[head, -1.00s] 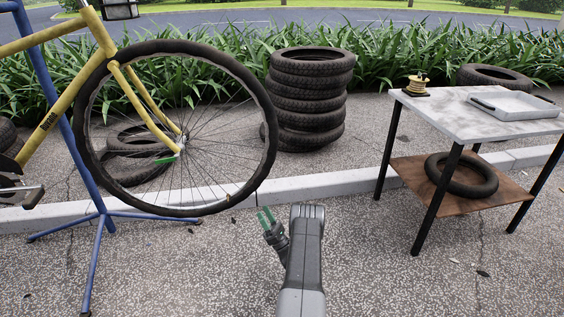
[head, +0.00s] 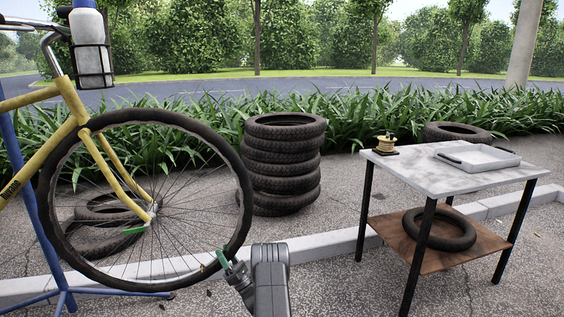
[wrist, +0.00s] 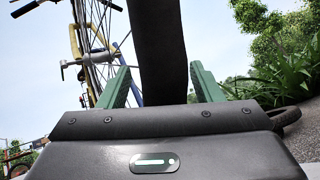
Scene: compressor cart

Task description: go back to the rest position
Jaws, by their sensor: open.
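My gripper (head: 222,258) is low in the head view, its green fingers at the lower right edge of the bicycle's front tyre (head: 245,195). In the wrist view the two green fingers (wrist: 163,86) stand apart, and the dark tyre (wrist: 160,45) passes through the picture between them. I cannot tell how deep the tyre lies between the fingers or whether they touch it. The gripper is open. The yellow bicycle (head: 70,100) is held on a blue stand (head: 28,170).
A stack of tyres (head: 283,165) stands behind the wheel. At right, a marble-topped table (head: 440,176) carries a grey tray (head: 478,158) and a brass-coloured spool (head: 386,146), with a tyre (head: 440,230) on its lower shelf. A pale kerb (head: 330,246) crosses the pavement.

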